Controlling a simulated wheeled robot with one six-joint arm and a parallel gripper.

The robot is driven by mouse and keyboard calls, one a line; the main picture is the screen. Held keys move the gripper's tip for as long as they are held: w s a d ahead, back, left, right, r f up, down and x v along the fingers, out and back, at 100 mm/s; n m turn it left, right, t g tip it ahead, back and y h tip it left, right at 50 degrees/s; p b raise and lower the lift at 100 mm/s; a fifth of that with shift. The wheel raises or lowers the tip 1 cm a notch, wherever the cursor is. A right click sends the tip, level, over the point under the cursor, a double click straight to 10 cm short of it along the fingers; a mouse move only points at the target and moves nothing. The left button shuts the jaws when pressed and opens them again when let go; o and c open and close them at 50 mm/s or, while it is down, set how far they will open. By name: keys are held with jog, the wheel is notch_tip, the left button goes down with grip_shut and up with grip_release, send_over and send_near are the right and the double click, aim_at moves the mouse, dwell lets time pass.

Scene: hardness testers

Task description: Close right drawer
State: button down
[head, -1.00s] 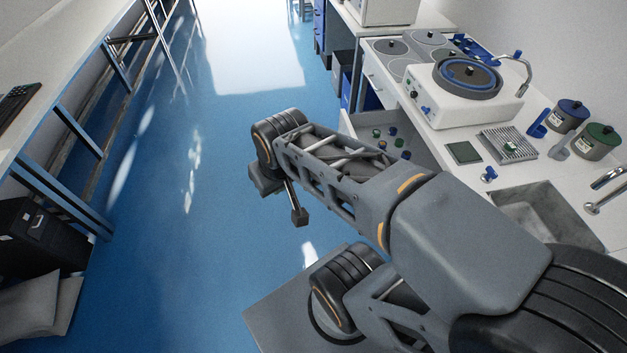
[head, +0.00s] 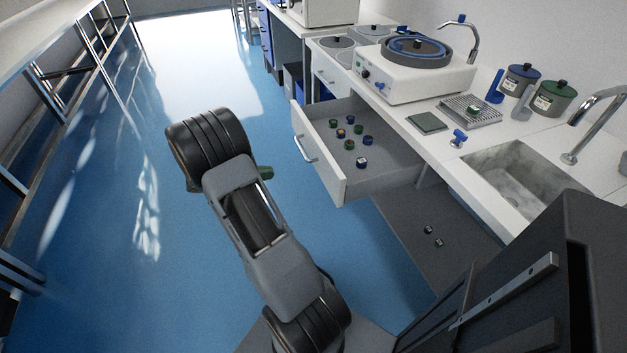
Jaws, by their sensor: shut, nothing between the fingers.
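The right drawer (head: 334,173) is pulled out from under the white counter, in the middle of the head view. Its white front faces left and carries a metal bar handle (head: 304,148). Several small green, blue and orange-marked round samples (head: 362,162) lie on the drawer floor. My arm stands to the left of the drawer front, apart from it in the picture. My gripper does not show; the black-ringed arm joint and grey links hide that area.
Two small samples (head: 434,236) lie on a low grey surface below. The blue floor left of the drawer is clear; metal-framed benches line the far left.

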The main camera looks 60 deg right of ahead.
jog(key=d+f+n+g+h+b, duration=0.1)
jog(key=d+f+n+h+b, duration=0.15)
jog(key=f, duration=0.25)
jog(key=b, duration=0.1)
send_near(321, 164)
jog(key=shift+m, duration=0.25)
jog(key=x, duration=0.7)
jog(key=shift+s+d, duration=0.15)
jog(key=shift+s+d, duration=0.1)
